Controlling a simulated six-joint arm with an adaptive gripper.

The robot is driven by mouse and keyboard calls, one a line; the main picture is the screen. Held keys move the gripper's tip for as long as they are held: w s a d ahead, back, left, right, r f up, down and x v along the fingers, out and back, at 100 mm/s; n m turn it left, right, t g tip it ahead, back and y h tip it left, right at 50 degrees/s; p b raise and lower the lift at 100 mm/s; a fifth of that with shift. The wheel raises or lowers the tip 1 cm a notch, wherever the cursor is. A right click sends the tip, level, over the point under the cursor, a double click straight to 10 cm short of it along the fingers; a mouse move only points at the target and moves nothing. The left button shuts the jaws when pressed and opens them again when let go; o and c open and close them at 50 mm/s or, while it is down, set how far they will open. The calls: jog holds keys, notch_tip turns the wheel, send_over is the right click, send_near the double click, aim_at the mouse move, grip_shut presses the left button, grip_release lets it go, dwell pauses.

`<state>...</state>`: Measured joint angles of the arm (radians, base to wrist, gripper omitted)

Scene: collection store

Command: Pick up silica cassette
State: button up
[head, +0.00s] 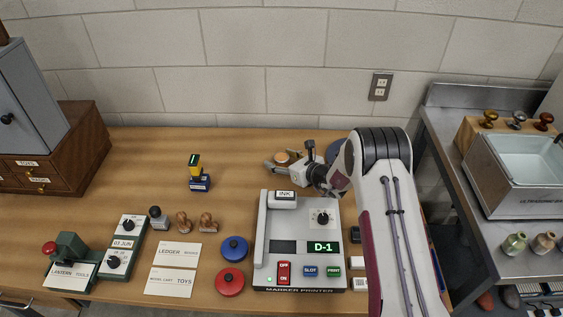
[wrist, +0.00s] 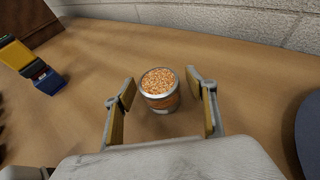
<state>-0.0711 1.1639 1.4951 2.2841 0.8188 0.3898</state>
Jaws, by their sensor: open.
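The silica cassette (wrist: 160,90) is a small round canister with a metal rim and orange beads showing at its top. In the wrist view it stands upright on the wooden table, between and slightly beyond the fingertips of my gripper (wrist: 161,90). The fingers are open with a gap on both sides of the cassette, and nothing is held. In the head view the cassette (head: 294,154) shows only partly at the back of the table, beside my gripper (head: 283,163). My gripper reaches low from the right, behind the marker printer.
The marker printer (head: 302,262) stands in front of my gripper. The block wall (head: 230,95) runs behind the table. Bare wood (head: 150,155) lies at the back left.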

aim_at(281, 156)
jog(key=c, duration=1.2)
jog(key=shift+r, duration=0.15)
jog(key=shift+c, duration=0.2)
jog(key=shift+r, duration=4.85)
